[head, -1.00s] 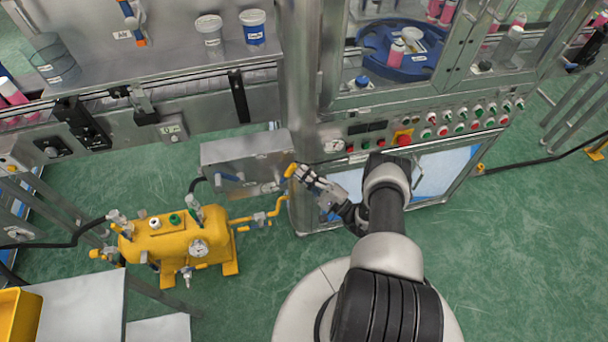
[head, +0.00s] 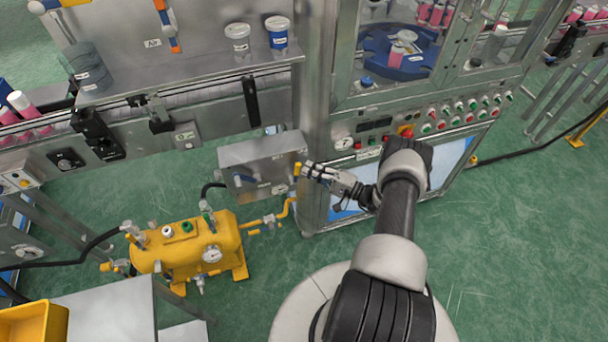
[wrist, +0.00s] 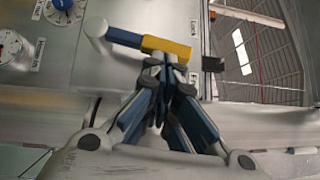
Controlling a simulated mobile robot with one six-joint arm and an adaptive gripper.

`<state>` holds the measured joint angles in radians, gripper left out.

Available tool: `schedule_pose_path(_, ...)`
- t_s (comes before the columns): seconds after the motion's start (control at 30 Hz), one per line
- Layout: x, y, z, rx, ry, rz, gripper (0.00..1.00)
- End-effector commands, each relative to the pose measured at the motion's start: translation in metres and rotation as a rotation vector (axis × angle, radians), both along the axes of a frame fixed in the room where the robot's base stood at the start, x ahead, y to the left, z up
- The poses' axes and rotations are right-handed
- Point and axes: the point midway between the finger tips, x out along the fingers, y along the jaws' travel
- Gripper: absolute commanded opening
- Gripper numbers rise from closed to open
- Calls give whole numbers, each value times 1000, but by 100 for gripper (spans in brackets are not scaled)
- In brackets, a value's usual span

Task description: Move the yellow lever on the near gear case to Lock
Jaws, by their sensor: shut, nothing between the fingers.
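The gear case (head: 250,158) is a grey metal box left of the machine column in the head view. Its yellow lever (head: 297,169) stands near its right edge, close to upright in that picture. In the wrist view the lever's yellow end (wrist: 166,48) joins a blue bar and a grey round hub, lying nearly level. My gripper (head: 306,171) is shut and empty, with its fingertips (wrist: 165,72) right at the yellow end. They look touching or nearly so.
A yellow tank (head: 188,250) with gauge and valves stands below left, its yellow pipe (head: 270,221) running toward the case. The machine's button panel (head: 425,133) is above right of my gripper. A dial (wrist: 14,45) sits left in the wrist view.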

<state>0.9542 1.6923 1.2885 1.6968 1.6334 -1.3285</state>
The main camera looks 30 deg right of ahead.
Motion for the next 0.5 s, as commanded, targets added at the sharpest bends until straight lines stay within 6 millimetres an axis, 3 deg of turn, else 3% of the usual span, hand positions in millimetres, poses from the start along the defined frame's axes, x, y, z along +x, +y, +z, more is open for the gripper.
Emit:
schedule_pose_path(0.2, 4, 9, 19, -171, 50, 2, 0)
schedule_pose_path(0.5, 10, 31, 25, -417, 122, 3, 0)
